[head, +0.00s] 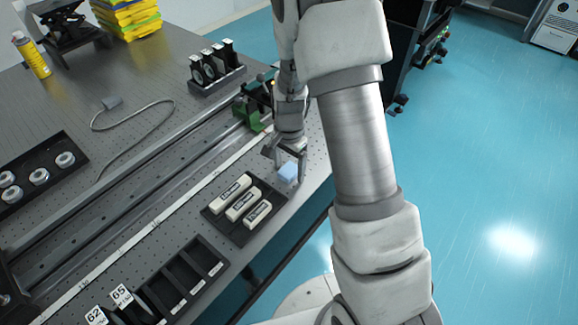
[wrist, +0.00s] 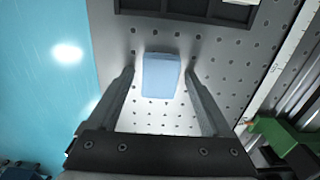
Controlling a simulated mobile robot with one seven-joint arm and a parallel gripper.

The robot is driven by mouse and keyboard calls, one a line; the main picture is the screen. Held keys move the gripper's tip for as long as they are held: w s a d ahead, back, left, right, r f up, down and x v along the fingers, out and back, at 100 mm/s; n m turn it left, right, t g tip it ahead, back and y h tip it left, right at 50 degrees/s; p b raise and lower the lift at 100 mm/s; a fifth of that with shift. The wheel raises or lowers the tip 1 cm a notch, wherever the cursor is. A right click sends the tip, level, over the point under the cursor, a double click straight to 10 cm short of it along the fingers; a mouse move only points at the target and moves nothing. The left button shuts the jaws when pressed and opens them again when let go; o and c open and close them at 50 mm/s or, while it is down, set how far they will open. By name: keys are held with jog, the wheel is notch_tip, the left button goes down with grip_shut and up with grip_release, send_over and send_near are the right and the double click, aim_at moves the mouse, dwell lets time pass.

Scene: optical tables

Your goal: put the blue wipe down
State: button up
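The blue wipe (head: 288,172) is a small light-blue block near the right edge of the optical table, beside the tray of white blocks. It also shows in the wrist view (wrist: 161,75), where it appears to rest on the perforated tabletop. My gripper (head: 286,162) is above it and points down. In the wrist view my gripper (wrist: 161,71) is open, one finger on each side of the wipe, with a visible gap on both sides. Neither finger touches it. The wipe's far side is partly hidden by a finger in the head view.
A black tray (head: 217,208) with white labelled blocks lies close by, and a slotted black rack (head: 205,247) beyond it. A green clamp (head: 249,114) sits on the long rail (head: 150,178) behind the gripper. The table edge is close on the right, with blue floor (head: 490,160) beyond.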

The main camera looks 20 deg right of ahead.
aim_at(289, 170)
jog(key=shift+r, duration=0.1)
jog(key=s+r+n+t+p, duration=0.1)
jog(key=s+r+n, duration=0.25)
jog(key=r, duration=0.95)
jog(key=s+r+n+t+p, duration=0.15)
jog(key=s+r, duration=0.35)
jog(key=r, duration=0.7)
jog(key=s+r+n+t, duration=0.1)
jog(key=s+r+n, duration=0.1)
jog(key=s, duration=0.4)
jog(key=s+r+n+t, duration=0.2)
jog(key=s+r+n, duration=0.1)
jog(key=s, duration=0.3)
jog(key=shift+r+n, duration=0.25)
jog(key=shift+n, duration=0.15)
notch_tip(289, 170, up, 3)
jog(key=shift+f+p, duration=0.15)
jog(key=shift+p, duration=0.95)
